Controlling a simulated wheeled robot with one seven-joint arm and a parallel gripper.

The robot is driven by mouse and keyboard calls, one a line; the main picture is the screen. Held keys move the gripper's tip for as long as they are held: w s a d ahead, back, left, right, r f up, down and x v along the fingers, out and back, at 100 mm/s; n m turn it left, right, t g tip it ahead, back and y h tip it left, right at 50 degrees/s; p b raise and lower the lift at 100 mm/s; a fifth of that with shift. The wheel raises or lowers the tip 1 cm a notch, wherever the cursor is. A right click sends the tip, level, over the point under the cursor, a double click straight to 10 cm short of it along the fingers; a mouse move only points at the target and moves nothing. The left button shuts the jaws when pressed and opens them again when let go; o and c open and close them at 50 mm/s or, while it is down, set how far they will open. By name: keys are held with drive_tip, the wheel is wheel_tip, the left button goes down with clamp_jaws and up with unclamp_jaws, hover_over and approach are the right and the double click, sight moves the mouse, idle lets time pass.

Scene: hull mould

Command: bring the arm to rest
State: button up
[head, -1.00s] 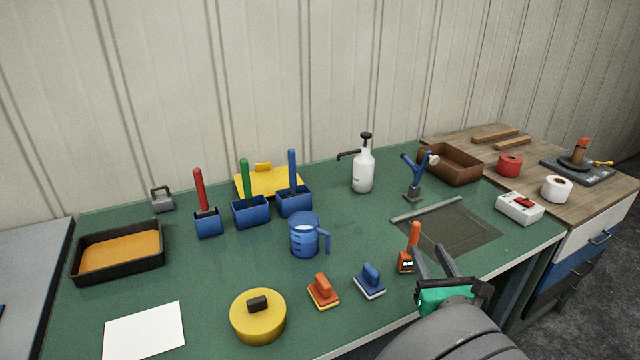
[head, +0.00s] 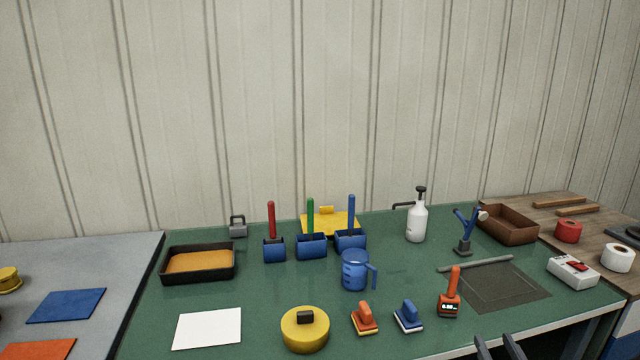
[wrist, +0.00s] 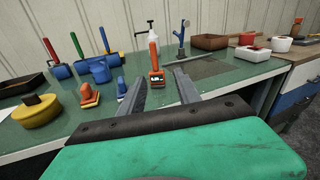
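My gripper (head: 499,348) shows only as two dark fingertips at the bottom edge of the head view, right of centre. In the wrist view its two grey fingers (wrist: 146,82) stand apart with nothing held between them. The gripper is in front of the green bench (head: 380,325). The rest of my arm is out of the head view.
Near the bench's front edge are a yellow round tub (head: 305,333), an orange block (head: 364,318) and a blue block (head: 408,316). A blue jug (head: 355,272), a white pump bottle (head: 416,222) and a blue stand (head: 464,230) are further back. A grey table (head: 120,262) adjoins at left.

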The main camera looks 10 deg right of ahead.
drive_tip(key=w+a+f+n+g+y+p, duration=0.2)
drive_tip(key=w+a+f+n+g+y, duration=0.15)
drive_tip(key=a+n, duration=0.55)
drive_tip(key=w+a+f+n+g+y+p, duration=0.1)
drive_tip(key=w+a+f+n+g+y, duration=0.2)
drive_tip(key=a+n, duration=0.6)
drive_tip(key=s+a+r+n+g+p, duration=0.2)
drive_tip(key=s+a+n+g, duration=0.1)
drive_tip(key=n, duration=0.6)
drive_tip(key=s+a+r+n+g+h+p, duration=0.1)
drive_tip(key=s+a+n, duration=0.4)
drive_tip(key=n, duration=0.5)
wheel_tip(320, 180, up, 2)
drive_tip(key=g+p, duration=0.1)
drive_tip(key=g, duration=0.1)
drive_tip(key=shift+s+a+n+g, duration=0.15)
drive_tip(key=shift+s+n+g, duration=0.05)
drive_tip(key=shift+n+g, duration=0.15)
